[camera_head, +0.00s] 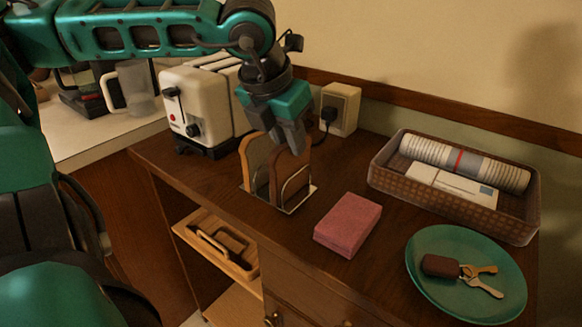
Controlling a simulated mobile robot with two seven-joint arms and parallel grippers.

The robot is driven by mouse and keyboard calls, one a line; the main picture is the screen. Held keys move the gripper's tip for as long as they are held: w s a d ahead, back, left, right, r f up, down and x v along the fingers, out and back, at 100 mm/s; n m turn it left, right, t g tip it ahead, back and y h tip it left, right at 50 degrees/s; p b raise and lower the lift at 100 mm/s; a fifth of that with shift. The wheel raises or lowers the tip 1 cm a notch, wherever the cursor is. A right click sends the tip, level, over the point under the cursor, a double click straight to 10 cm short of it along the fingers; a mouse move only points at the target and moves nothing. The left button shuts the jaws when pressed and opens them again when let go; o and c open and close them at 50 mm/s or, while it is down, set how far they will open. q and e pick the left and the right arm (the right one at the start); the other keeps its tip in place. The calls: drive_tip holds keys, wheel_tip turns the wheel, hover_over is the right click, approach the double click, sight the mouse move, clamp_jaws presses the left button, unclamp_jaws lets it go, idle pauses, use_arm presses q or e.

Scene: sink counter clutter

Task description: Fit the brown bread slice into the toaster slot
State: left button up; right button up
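The brown bread slice (291,168) stands upright in a wire rack (302,196) on the wooden counter. A lighter, tan slice (256,156) stands to its left in the same rack. My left gripper (294,146) points down at the top edge of the brown slice, and its fingertips overlap that edge in the picture. I cannot tell whether the fingers are closed on it. The white toaster (190,112) stands behind and left of the rack, with its slots on top partly hidden by my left arm. My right gripper is not in view.
A pink sponge (348,224) lies right of the rack. A woven basket (455,187) with a rolled newspaper and envelope is at the back right. A green plate (465,275) holds keys. A plugged-in wall socket (340,108) is behind. A glass jug (136,88) stands at the left.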

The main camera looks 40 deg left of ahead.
use_arm(q)
clamp_jaws()
drive_tip(key=shift+r, duration=0.15)
